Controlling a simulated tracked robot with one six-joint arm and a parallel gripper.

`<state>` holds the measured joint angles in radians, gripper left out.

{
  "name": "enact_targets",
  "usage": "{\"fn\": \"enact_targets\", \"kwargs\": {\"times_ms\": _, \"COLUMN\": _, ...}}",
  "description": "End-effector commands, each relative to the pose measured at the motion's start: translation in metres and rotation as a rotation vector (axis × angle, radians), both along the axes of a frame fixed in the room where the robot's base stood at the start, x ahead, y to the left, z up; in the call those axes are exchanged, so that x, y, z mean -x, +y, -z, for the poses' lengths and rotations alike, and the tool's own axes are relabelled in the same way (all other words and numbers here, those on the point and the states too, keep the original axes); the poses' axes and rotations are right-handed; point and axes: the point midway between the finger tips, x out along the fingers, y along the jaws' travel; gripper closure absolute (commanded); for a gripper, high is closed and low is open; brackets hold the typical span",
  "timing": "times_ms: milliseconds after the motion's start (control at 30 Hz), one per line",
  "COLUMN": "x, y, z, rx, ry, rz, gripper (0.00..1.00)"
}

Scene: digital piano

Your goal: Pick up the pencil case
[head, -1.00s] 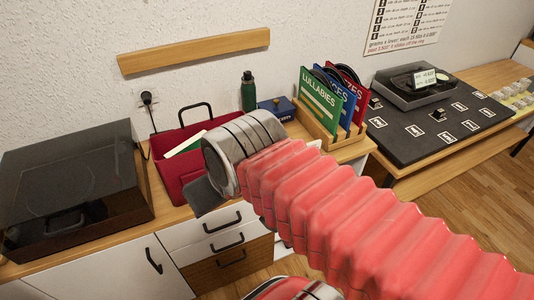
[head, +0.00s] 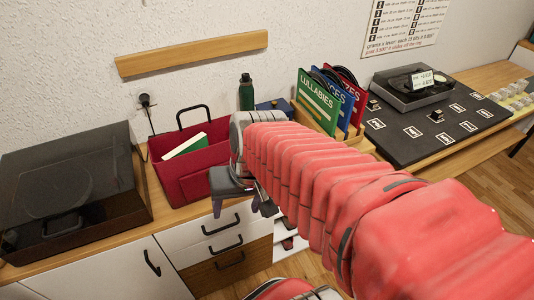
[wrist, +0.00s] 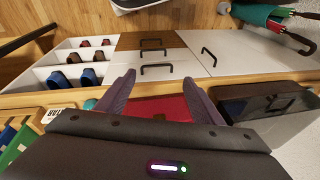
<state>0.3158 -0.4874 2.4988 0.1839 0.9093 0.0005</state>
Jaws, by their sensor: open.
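I cannot pick out the pencil case for certain in either view. A red open holder (head: 204,160) with a dark handle stands on the counter in the head view, with a white and green flat item (head: 184,146) inside. A small blue box (head: 276,105) sits behind it, partly hidden by my arm. My gripper (head: 237,206) is open and empty at the counter's front edge, in front of the red holder's right end. In the wrist view my gripper (wrist: 158,78) has its fingers spread, with part of the red holder (wrist: 160,108) showing between them.
A dark-lidded turntable (head: 70,190) fills the counter's left. A green bottle (head: 246,92) stands at the back. A wooden record rack (head: 318,118) stands to the right, before a black labelled board (head: 440,125). Drawers (head: 222,240) lie below.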

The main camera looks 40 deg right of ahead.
Motion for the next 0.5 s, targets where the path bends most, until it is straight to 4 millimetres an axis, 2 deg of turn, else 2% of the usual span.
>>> {"fn": "enact_targets", "kwargs": {"times_ms": 33, "x": 0.000, "y": -0.005, "z": 0.011, "rx": -0.047, "ry": 0.031, "rz": 0.061, "gripper": 0.39}}
{"fn": "enact_targets", "kwargs": {"times_ms": 200, "x": -0.002, "y": -0.013, "z": 0.039, "rx": -0.222, "ry": 0.101, "rz": 0.267, "gripper": 0.39}}
{"fn": "enact_targets", "kwargs": {"times_ms": 500, "x": -0.023, "y": -0.026, "z": 0.075, "rx": -0.584, "ry": 0.161, "rz": 0.690, "gripper": 0.39}}
